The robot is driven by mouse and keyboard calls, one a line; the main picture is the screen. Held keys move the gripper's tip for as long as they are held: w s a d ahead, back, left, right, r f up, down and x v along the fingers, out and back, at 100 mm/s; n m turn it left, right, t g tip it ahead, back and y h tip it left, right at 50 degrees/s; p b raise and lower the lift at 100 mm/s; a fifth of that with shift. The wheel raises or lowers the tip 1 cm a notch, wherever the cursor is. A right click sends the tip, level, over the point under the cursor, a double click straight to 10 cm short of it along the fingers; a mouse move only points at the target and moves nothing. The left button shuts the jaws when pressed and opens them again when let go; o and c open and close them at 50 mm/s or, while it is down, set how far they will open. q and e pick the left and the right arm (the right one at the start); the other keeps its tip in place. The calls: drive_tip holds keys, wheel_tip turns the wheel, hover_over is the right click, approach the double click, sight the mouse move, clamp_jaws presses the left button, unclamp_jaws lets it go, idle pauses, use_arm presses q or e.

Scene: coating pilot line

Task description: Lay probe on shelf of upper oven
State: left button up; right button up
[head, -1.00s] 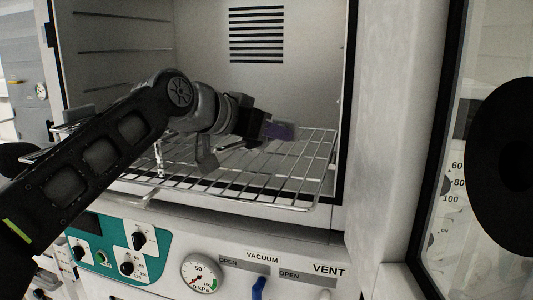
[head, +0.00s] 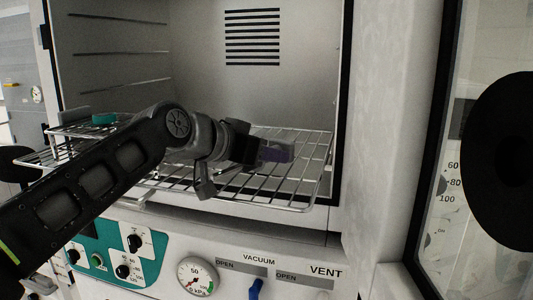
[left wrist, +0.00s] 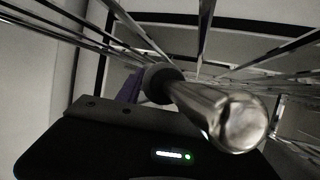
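The upper oven (head: 200,45) stands open with a wire shelf (head: 318,170) inside it. My left arm reaches in from the left, and my left gripper (head: 277,152) is low over the right half of the shelf. Its purple fingers also show in the left wrist view (left wrist: 130,88). There the probe (left wrist: 225,115), a shiny metal rod with a dark collar, juts from between the fingers towards the camera. The gripper looks shut on it. The shelf's bars cross close by; whether the probe touches them I cannot tell. My right gripper is not in view.
A green object (head: 104,118) lies at the left, behind my arm. Below the oven are a teal control panel (head: 150,240), a vacuum gauge (head: 197,277) and a blue valve lever (head: 256,289). The open glazed door (head: 455,230) stands at the right. The shelf's right part is bare.

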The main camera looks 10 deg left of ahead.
sight(225, 170)
use_arm(q)
drive_tip(key=shift+o, duration=1.4)
drive_tip(key=shift+r, duration=0.1)
drive_tip(key=shift+s+a, duration=0.1)
drive_tip(key=shift+s, duration=0.15)
drive_tip(key=b+v, duration=0.3)
drive_tip(key=v, duration=0.8)
drive_tip(key=shift+s+a, duration=0.1)
drive_tip(key=shift+s, duration=0.15)
